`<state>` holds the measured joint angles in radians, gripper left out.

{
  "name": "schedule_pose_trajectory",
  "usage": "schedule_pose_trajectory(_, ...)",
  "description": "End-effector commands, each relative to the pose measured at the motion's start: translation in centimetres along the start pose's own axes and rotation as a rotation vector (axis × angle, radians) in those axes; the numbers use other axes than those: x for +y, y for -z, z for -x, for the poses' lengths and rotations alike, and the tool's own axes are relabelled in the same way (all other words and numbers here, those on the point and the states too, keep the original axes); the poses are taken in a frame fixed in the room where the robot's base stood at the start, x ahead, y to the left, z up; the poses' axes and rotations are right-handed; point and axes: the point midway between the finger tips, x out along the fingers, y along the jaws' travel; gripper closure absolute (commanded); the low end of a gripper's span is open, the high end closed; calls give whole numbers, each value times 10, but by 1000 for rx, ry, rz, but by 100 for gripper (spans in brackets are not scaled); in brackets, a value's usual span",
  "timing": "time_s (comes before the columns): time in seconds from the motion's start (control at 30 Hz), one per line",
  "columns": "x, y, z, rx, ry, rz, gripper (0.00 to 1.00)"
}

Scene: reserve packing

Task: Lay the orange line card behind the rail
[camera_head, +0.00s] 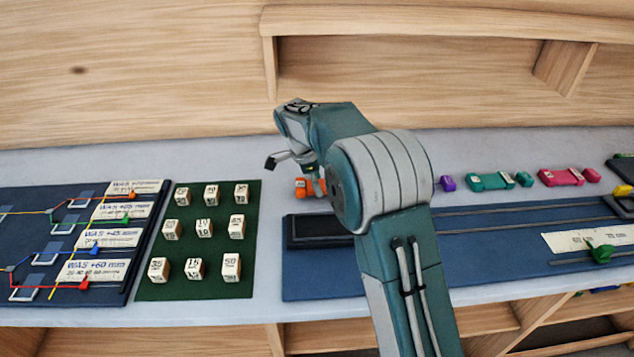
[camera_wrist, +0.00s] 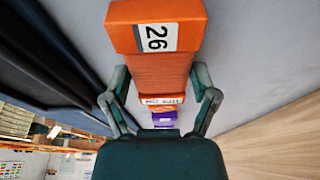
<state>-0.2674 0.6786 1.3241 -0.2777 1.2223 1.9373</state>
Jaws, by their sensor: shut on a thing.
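An orange block (camera_wrist: 152,62) with a ridged middle and a white label reading 26 lies between the fingers of my gripper (camera_wrist: 158,82) in the wrist view. My gripper is shut on it. A smaller orange piece with a white printed label (camera_wrist: 162,99) shows just beyond it; I cannot tell whether the two are joined. In the head view, orange (camera_head: 309,188) shows under my gripper (camera_head: 297,174), on or just above the pale counter behind the blue board. My arm hides part of this area. Thin grey rails (camera_head: 500,228) run along the blue board (camera_head: 470,258).
Purple (camera_head: 447,183), teal (camera_head: 490,181) and pink (camera_head: 560,177) pieces lie in a row to the right. A green mat (camera_head: 190,285) with several numbered cubes and a dark board (camera_head: 150,215) with coloured lines and cards are left. A wooden shelf (camera_head: 420,70) stands behind.

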Motion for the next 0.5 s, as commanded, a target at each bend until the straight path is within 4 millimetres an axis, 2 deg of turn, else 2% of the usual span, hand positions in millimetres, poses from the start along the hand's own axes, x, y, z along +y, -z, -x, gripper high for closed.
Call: schedule_pose_trajectory(0.5, 0, -2, -9, 1, -1, 0, 72)
